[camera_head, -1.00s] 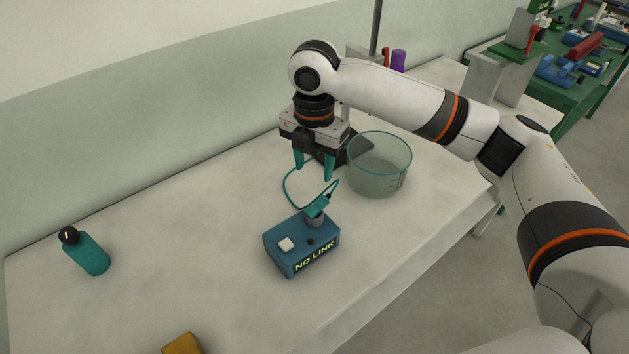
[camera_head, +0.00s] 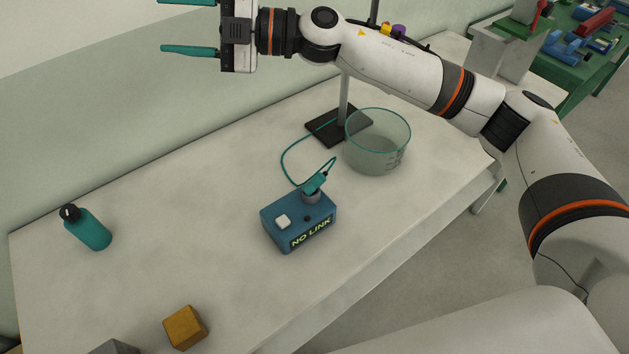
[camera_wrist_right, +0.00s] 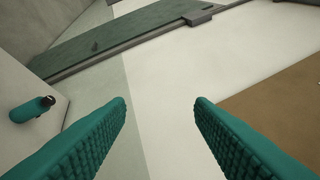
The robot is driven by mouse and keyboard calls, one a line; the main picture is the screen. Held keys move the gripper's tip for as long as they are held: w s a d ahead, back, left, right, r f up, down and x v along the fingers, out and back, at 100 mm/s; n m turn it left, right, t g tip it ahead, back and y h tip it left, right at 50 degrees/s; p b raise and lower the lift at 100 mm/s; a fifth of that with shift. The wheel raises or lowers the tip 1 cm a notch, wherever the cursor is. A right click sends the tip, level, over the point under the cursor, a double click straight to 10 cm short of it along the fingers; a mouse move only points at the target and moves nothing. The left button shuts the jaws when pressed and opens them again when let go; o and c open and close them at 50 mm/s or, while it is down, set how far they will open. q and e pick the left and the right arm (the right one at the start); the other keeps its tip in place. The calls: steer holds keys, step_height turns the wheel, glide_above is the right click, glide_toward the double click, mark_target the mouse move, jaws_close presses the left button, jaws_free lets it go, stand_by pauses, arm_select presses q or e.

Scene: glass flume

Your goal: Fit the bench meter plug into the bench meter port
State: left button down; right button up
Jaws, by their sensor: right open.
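The bench meter (camera_head: 285,235) is a blue box on the bench with a white button, a small dark round spot and a label reading "NO LINK". The teal bench meter plug (camera_head: 315,184) sits tilted at the grey round collar (camera_head: 311,197) on the box's back corner, which looks like the port. I cannot tell how deep it sits. Its teal cable (camera_head: 283,163) loops back toward the stand. My right gripper (camera_head: 190,50) is open and empty, high at the upper left, well away from the plug. Its two teal fingers are spread in the wrist view (camera_wrist_right: 160,105). My left gripper is not in view.
A clear beaker (camera_head: 376,150) stands right of the cable, beside a black stand base (camera_head: 328,128) with a pole. A teal bottle (camera_head: 90,230) is at the left, and also shows in the wrist view (camera_wrist_right: 32,109). A yellow block (camera_head: 186,327) is at the front.

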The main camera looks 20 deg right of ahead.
steer(key=s+f+n+g+h, duration=0.2)
steer(key=s+f+g+h, duration=0.25)
steer(key=f, duration=0.35)
steer(key=m+h+p, duration=0.1)
steer(key=m+h, duration=0.8)
steer(key=h, duration=0.6)
glide_above(323, 175)
steer(key=w, duration=0.1)
step_height(323, 175, down, 14)
steer(key=f, duration=0.1)
steer(key=shift+y, duration=0.25)
step_height(323, 175, down, 5)
steer(key=p, duration=0.2)
steer(key=shift+d+f+p, duration=0.15)
steer(key=shift+p, duration=0.15)
steer(key=shift+f, duration=0.2)
steer(key=f+p, duration=0.3)
steer(key=f, duration=0.1)
steer(key=shift+s+f, duration=0.2)
steer(key=shift+f, duration=0.25)
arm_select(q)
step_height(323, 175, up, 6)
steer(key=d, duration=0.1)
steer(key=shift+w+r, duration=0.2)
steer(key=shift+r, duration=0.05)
arm_select(e)
jaws_close()
